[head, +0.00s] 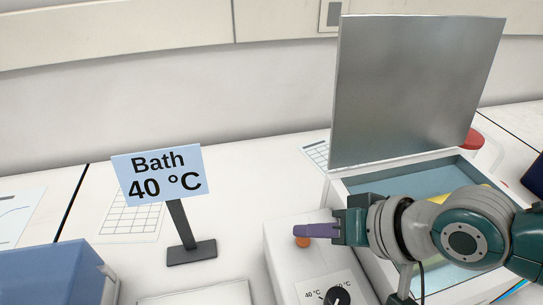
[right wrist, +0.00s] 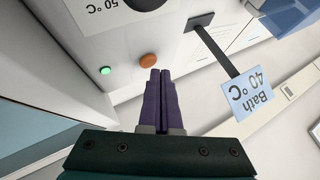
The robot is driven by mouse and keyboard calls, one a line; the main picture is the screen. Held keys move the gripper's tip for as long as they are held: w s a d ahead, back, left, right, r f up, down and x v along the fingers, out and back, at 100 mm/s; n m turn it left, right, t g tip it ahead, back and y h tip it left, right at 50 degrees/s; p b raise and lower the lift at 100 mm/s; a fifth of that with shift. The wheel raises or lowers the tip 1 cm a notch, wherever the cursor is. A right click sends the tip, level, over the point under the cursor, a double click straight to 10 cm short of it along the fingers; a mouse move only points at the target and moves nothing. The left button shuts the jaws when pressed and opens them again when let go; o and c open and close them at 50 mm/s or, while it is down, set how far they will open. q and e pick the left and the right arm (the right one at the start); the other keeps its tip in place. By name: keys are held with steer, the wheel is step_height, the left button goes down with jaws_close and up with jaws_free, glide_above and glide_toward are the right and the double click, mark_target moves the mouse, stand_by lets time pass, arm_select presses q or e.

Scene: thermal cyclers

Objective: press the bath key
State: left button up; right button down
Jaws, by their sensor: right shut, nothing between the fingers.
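The bath is a white box with an open metal lid (head: 415,90) and a blue-lined basin (head: 400,182). On top of its front housing (head: 285,270) is a round orange key (head: 303,242), partly covered by my fingers in the head view. The key (right wrist: 147,61) shows whole in the right wrist view, just beyond the fingertips. My right gripper (head: 298,231) has its purple fingers shut and empty. Its tips (right wrist: 160,72) are close beside the key; I cannot tell whether they touch it. My left gripper is not in view.
A black dial (head: 337,297) marked 40 °C and 50 °C sits near the key. A green light (right wrist: 105,70) glows beside it. A sign reading "Bath 40 °C" (head: 158,175) stands left on a dark foot. A blue box (head: 55,275) is at the lower left.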

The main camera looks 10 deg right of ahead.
steer(key=shift+f, duration=0.1)
steer(key=shift+f+b, duration=0.4)
steer(key=shift+r, duration=0.1)
stand_by(0.3)
steer(key=shift+r+p, duration=0.35)
steer(key=shift+p, duration=0.15)
step_height(320, 180, up, 6)
steer(key=p, duration=0.6)
